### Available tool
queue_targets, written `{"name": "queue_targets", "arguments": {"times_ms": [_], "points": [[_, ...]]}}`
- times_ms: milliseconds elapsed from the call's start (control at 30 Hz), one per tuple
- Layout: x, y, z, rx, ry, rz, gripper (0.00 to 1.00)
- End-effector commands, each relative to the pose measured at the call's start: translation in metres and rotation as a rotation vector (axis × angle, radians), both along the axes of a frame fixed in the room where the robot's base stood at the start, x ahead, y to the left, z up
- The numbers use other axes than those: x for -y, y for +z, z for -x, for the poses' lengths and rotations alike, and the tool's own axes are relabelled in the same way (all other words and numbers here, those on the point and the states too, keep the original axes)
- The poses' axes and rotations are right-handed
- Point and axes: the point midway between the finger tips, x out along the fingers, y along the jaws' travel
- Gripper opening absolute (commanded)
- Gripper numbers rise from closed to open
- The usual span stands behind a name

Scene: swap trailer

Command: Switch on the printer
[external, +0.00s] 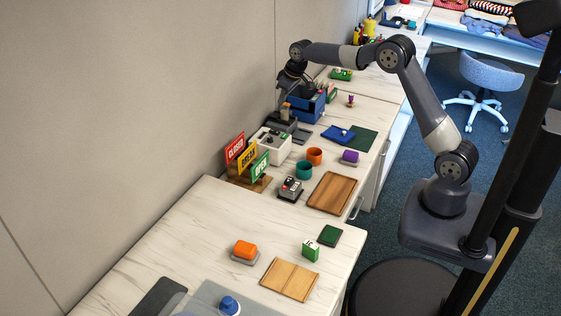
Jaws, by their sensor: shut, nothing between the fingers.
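A white box-shaped device (264,148), which looks like the printer, stands against the wall behind the sign stand. Small dark details show on it, but its switch is too small to make out. My arm reaches over the counter from the right, and my gripper (283,110) points down at the wall side, just behind the white device. My gripper is shut and holds nothing. Whether it touches anything cannot be told from this view.
Closed, yellow and green signs (261,165) stand in front of the white device. A dark grey unit (300,135) and a blue crate (315,104) stand close to my gripper. A grey keypad device (290,190), cups and a wooden tray (332,193) lie nearer.

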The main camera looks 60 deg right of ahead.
Motion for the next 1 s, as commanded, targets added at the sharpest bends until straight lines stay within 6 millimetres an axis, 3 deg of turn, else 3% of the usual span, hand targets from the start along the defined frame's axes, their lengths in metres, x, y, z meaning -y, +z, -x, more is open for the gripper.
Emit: {"name": "queue_targets", "arguments": {"times_ms": [600,800,1000], "points": [[0.0,-0.104,-0.034,-0.005,0.0,-0.001,0.0],[0.0,-0.124,-0.037,-0.001,0.0,0.0,0.0],[0.0,-0.129,-0.038,0.0,0.0,0.0,0.0]]}}
